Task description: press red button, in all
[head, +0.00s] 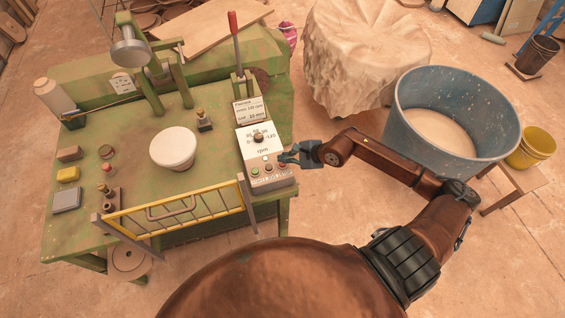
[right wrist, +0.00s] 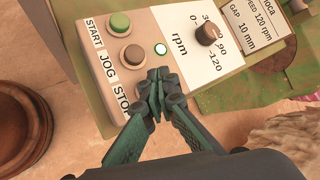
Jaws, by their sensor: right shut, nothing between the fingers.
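The control box (head: 266,150) stands at the right edge of the green bench, with a row of buttons low on its front face. A small reddish button (head: 282,167) is at the right end of that row, just below my right gripper (head: 289,156). In the right wrist view, the green START button (right wrist: 119,23) and the brown JOG button (right wrist: 133,56) show clearly. The button by the STOP label is hidden behind my right gripper (right wrist: 157,76). That gripper is shut and empty, its tips over the panel; I cannot tell whether they touch it. My left gripper is out of view.
A speed dial (right wrist: 207,33) and a small lit lamp (right wrist: 161,49) sit beside the buttons. A red-handled lever (head: 234,35) rises behind the box. A yellow rail (head: 175,212) guards the bench front. A large blue tub (head: 450,118) stands to the right.

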